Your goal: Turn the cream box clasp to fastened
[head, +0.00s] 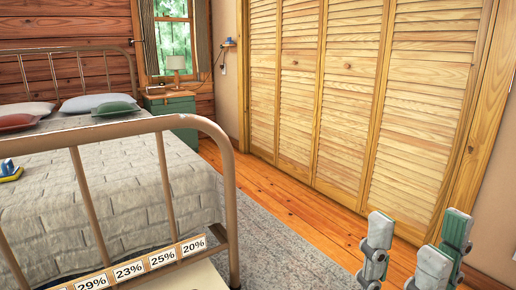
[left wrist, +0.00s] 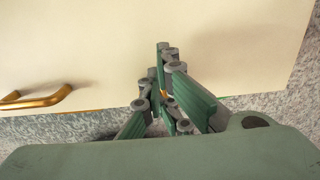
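A cream surface (left wrist: 100,45) fills the upper part of the left wrist view, with a brass handle (left wrist: 38,98) at its left. A cream top (head: 200,277) also shows at the bottom edge of the head view, cut off by the frame. I cannot tell if either is the cream box, and I see no clasp clearly. My left gripper (left wrist: 168,60) is in front of the cream surface in the left wrist view; its fingers overlap, so contact and opening are unclear. My right gripper (head: 418,238) is at the lower right of the head view, fingers spread, empty, above the floor.
A metal-framed bed (head: 165,170) with a grey quilt stands at the left. A strip of percentage labels (head: 130,270) runs along the bottom. A green nightstand (head: 180,105) with a lamp is at the back. Louvred closet doors (head: 350,100) line the right. Rug (head: 290,240) and floor look clear.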

